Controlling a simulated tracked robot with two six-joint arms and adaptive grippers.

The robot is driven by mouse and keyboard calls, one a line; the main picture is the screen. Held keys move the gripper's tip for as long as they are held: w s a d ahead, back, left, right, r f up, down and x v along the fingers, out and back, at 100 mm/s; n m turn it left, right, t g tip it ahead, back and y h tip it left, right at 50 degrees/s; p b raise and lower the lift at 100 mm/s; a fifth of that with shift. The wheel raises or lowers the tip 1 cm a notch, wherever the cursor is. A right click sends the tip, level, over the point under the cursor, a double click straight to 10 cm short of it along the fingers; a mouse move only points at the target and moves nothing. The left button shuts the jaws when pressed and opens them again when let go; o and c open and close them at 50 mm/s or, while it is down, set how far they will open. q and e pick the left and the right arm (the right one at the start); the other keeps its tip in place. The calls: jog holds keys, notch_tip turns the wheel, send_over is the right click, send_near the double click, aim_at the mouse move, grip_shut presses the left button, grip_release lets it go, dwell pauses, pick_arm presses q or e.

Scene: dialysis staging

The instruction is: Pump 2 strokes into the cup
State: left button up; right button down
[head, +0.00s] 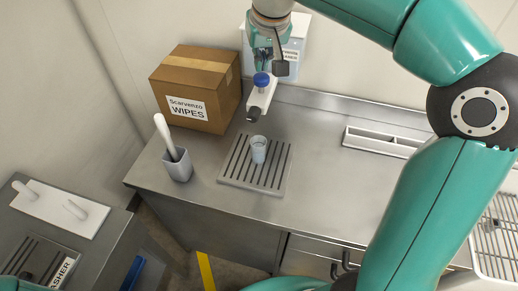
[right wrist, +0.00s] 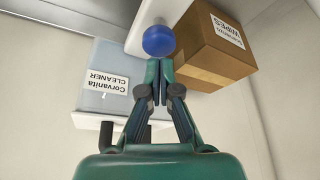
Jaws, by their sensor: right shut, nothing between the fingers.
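The cleaner dispenser (head: 296,40) is a pale box on the back wall, and its label shows in the right wrist view (right wrist: 95,85). A white spout arm with a blue round pump knob (head: 261,79) sticks out from it. The small translucent cup (head: 259,150) stands upright on a slatted drip tray (head: 230,178), below and slightly in front of the nozzle. My right gripper (head: 264,62) is shut and empty, its fingertips just above or at the blue knob; the knob also shows at the fingertips in the right wrist view (right wrist: 158,41). Contact is unclear. My left gripper is not visible.
A cardboard wipes box (head: 195,88) stands left of the dispenser. A grey holder (head: 178,165) with a white-handled tool stands at the counter's left. A white divided tray (head: 380,140) lies at the back right. The counter (head: 325,195) right of the drip tray is clear.

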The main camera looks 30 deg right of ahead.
aim_at(261, 76)
jog(key=shift+f, duration=0.15)
jog(key=shift+f+b, duration=1.6)
jog(key=shift+f, duration=0.2)
jog(key=shift+r, duration=0.25)
jog(key=shift+r+p, duration=1.75)
jog(key=shift+p, duration=0.1)
notch_tip(261, 76, up, 6)
jog(key=p, duration=0.5)
jog(key=shift+p, duration=0.3)
